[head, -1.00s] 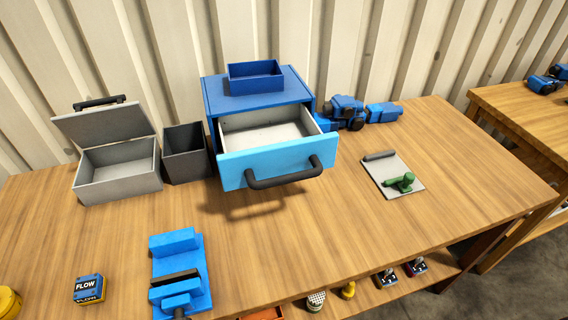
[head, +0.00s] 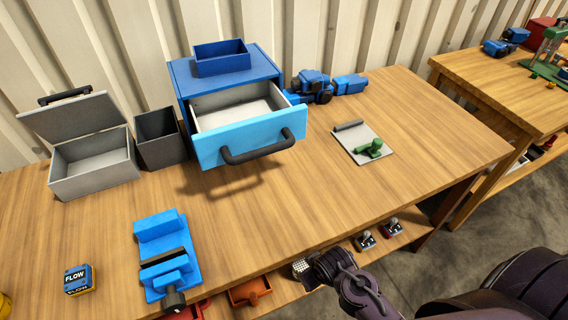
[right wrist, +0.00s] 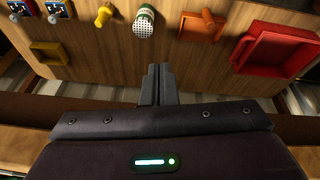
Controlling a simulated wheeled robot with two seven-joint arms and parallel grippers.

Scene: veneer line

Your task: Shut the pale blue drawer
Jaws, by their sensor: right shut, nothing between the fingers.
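The pale blue drawer (head: 209,150) is pulled well out of its blue cabinet (head: 178,82) on the workbench. Its inside is empty, and a dark bar handle (head: 258,151) is on its front. My right arm comes in at the lower right of the head view, low and in front of the bench's front edge, well apart from the drawer. In the right wrist view my right gripper (right wrist: 158,84) is shut and empty, with its fingers together below the lower shelf items. My left gripper is not in view.
A blue open box (head: 222,66) sits on the cabinet. A grey lidded box (head: 92,178) and dark bin (head: 162,152) stand left of it. A blue vise (head: 166,262) is near the front edge. The shelf below holds a red tray (right wrist: 280,58).

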